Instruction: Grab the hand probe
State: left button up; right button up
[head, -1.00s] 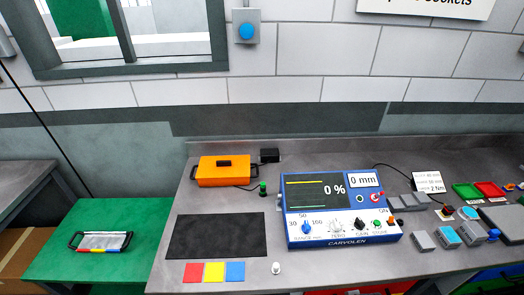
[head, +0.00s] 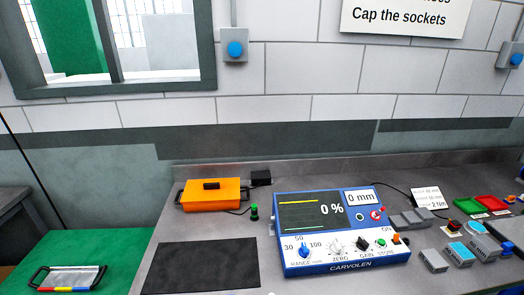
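No gripper of mine shows in the head view. I cannot tell for sure which thing is the hand probe. A small upright piece with a green top and dark lower part (head: 254,212) stands on the grey bench, right of an orange case (head: 212,195). A dark cable runs beside it. The blue CARVOLEN instrument (head: 345,268) stands right of it; its screen reads 0 % and 0 mm. A small white piece is almost wholly cut off at the bottom edge.
A black mat (head: 202,266) lies left of the instrument. A green surface (head: 85,245) at the left holds a handled tray (head: 68,279). Grey blocks (head: 433,260), a red tray (head: 491,203) and a white card (head: 429,199) crowd the right. A black box (head: 261,177) sits by the wall.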

aim_at(454, 226)
jog(key=z, duration=1.7)
jog(key=i+l+u, duration=0.1)
jog(key=u, duration=0.3)
jog(key=i+l+u, duration=0.1)
jog(key=u, duration=0.3)
jog(key=l+u, duration=0.4)
jog(key=i+j, duration=0.05)
